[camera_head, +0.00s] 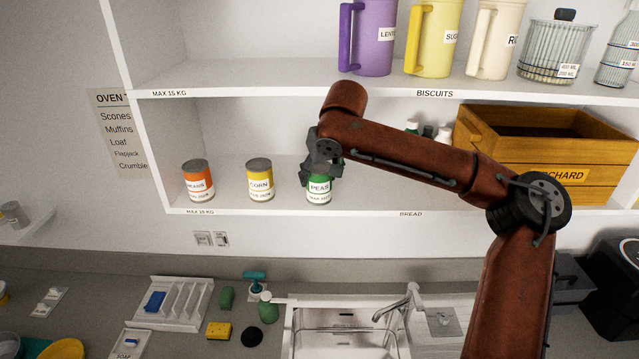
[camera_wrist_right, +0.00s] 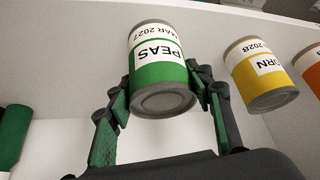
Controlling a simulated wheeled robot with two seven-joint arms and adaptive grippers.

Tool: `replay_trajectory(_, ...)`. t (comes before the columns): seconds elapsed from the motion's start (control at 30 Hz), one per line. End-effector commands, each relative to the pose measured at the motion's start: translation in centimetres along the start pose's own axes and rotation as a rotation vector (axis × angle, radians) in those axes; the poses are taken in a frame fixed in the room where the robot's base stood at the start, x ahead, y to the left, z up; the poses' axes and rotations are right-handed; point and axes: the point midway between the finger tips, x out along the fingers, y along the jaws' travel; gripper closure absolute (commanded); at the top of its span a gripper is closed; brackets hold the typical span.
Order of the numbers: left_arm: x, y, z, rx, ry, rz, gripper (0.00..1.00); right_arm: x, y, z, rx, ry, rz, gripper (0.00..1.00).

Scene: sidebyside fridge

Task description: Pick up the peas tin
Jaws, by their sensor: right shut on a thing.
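The peas tin (camera_head: 318,190) is green with a white label and stands at the front of the lower shelf in the head view. In the right wrist view the peas tin (camera_wrist_right: 160,75) appears upside down between two fingers with green pads. My right gripper (camera_head: 322,168) reaches down from above and is shut on the tin, covering its top in the head view. In the right wrist view my right gripper (camera_wrist_right: 163,95) has a finger on each side of the tin. I cannot tell whether the tin touches the shelf. My left gripper is not in view.
A yellow corn tin (camera_head: 260,182) and an orange tin (camera_head: 198,182) stand left of the peas on the shelf (camera_head: 230,205). A wooden crate (camera_head: 540,150) and small bottles (camera_head: 428,132) are to the right. Jugs (camera_head: 374,40) line the shelf above. A sink (camera_head: 345,330) lies below.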

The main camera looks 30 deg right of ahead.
Motion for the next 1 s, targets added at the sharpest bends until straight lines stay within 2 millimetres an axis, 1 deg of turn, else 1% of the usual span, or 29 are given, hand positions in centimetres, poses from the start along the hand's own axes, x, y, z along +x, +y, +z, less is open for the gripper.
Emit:
replay_trajectory(0.03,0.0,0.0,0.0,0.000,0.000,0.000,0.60,0.0,0.0,0.0,0.000,0.000,0.000,0.67)
replay_trajectory(0.4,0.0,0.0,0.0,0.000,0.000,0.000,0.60,-0.2,0.0,-0.1,0.000,0.004,-0.001,0.91)
replay_trajectory(0.77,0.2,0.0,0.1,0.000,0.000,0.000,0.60,-0.5,-0.1,-0.3,0.000,0.005,-0.001,0.92)
replay_trajectory(0.87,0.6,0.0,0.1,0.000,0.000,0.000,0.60,-1.1,-0.1,-0.7,0.002,0.005,-0.002,0.92)
replay_trajectory(1.0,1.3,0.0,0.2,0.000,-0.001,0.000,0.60,-2.3,-0.2,-1.4,0.000,0.005,-0.004,0.92)
